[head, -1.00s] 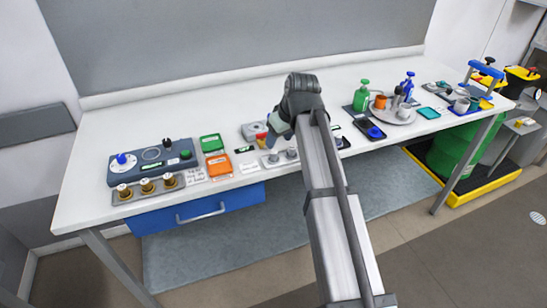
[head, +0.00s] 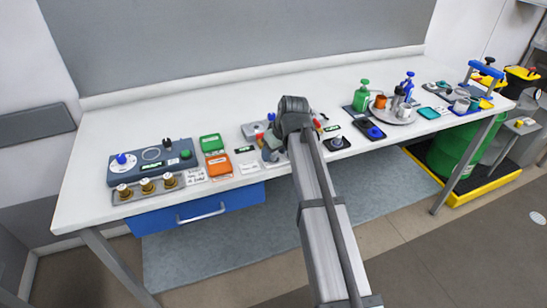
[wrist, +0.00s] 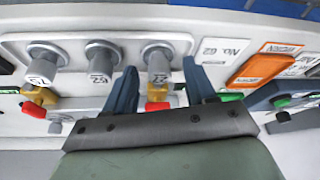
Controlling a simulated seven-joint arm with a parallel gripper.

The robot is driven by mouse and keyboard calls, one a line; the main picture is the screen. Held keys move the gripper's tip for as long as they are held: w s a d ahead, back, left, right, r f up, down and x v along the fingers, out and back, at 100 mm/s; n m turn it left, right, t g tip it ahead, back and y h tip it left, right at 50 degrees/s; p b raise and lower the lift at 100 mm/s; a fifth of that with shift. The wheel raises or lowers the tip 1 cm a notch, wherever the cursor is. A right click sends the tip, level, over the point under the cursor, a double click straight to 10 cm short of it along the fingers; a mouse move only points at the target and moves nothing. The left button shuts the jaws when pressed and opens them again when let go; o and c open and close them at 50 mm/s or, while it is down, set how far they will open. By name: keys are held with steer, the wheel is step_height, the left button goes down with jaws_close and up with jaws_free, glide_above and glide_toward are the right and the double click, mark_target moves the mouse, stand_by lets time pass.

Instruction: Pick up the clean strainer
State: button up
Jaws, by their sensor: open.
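My gripper (wrist: 160,93) is open, its two blue fingers pointing at a row of grey cylinders on a pale plate (wrist: 20,50). The right-hand cylinder (wrist: 157,62) of the row lies between and just beyond the fingertips in the wrist view. The middle cylinder (wrist: 103,62) is marked 62 and the left one (wrist: 47,62) appears marked 70. A card (wrist: 222,50) reads "No. 62". These cylinders may be the strainers; I cannot tell which is clean. In the head view my gripper (head: 272,152) hides most of the row.
An orange tray (wrist: 258,70) lies right of the card. The blue-grey control unit (head: 150,160) stands left on the table (head: 230,100). Bottles and a round tray (head: 392,116) stand right. The table's back is clear.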

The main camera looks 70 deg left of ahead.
jaws_close()
stand_by(0.4)
step_height(320, 180, up, 9)
steer(key=a, duration=1)
steer(key=shift+w+f, duration=0.1)
steer(key=shift+w, duration=0.15)
steer(key=a+n+g+h, duration=0.1)
steer(key=a+n+g, duration=0.1)
steer(key=a+n, duration=0.4)
steer(key=shift+s+r, duration=0.35)
steer(key=shift+r, duration=0.05)
